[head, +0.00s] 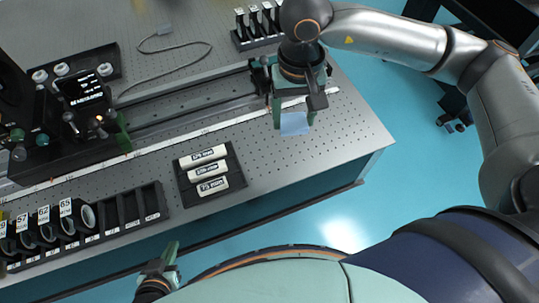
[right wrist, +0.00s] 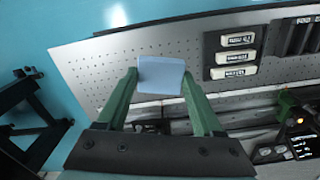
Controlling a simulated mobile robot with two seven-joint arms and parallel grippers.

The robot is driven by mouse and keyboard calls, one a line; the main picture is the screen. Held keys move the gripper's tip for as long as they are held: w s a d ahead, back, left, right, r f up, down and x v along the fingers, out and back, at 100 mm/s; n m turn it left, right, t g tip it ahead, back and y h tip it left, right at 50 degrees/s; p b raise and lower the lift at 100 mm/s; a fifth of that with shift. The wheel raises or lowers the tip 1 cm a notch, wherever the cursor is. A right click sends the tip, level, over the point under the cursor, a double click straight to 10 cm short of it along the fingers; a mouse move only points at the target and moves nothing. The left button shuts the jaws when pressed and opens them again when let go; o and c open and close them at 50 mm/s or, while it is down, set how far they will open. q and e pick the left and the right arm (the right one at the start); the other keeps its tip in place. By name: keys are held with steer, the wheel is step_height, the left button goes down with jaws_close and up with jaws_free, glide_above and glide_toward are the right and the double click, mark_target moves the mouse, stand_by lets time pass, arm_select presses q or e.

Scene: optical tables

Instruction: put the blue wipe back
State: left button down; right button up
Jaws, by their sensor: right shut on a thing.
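The blue wipe (head: 294,124) is a small pale blue sheet held between the green fingers of my right gripper (head: 291,112). In the right wrist view, the wipe (right wrist: 160,75) spans the gap between both fingertips of my right gripper (right wrist: 160,84). It appears to be held over the perforated table, near its right end; its exact height is hard to tell. My left gripper (head: 168,262) is at the bottom of the head view, in front of the table edge. Its jaw opening is not clear.
A black tray (head: 239,158) with three white labelled items lies near the front edge. A black slotted rack (head: 118,212) with several rings stands at left front. A dark rail (head: 195,112) runs behind. A small black holder (head: 240,40) stands at the back. Perforated tabletop (head: 350,130) is clear at right.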

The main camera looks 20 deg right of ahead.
steer(key=s+a+f+m+b, duration=0.2)
steer(key=a+f+m+b, duration=0.1)
steer(key=a+m, duration=0.5)
steer(key=s+a+f+m+b, duration=0.25)
steer(key=a+m, duration=0.35)
steer(key=m, duration=0.6)
glide_above(265, 161)
steer(key=s+a, duration=0.1)
step_height(265, 161, down, 9)
steer(key=shift+f+p, duration=0.15)
steer(key=shift+p, duration=0.25)
steer(key=shift+w+d+f, duration=0.35)
steer(key=shift+d+f, duration=0.05)
steer(key=shift+f, duration=0.3)
step_height(265, 161, down, 3)
steer(key=shift+f+p, duration=0.1)
steer(key=shift+p, duration=0.25)
steer(key=shift+w, duration=0.1)
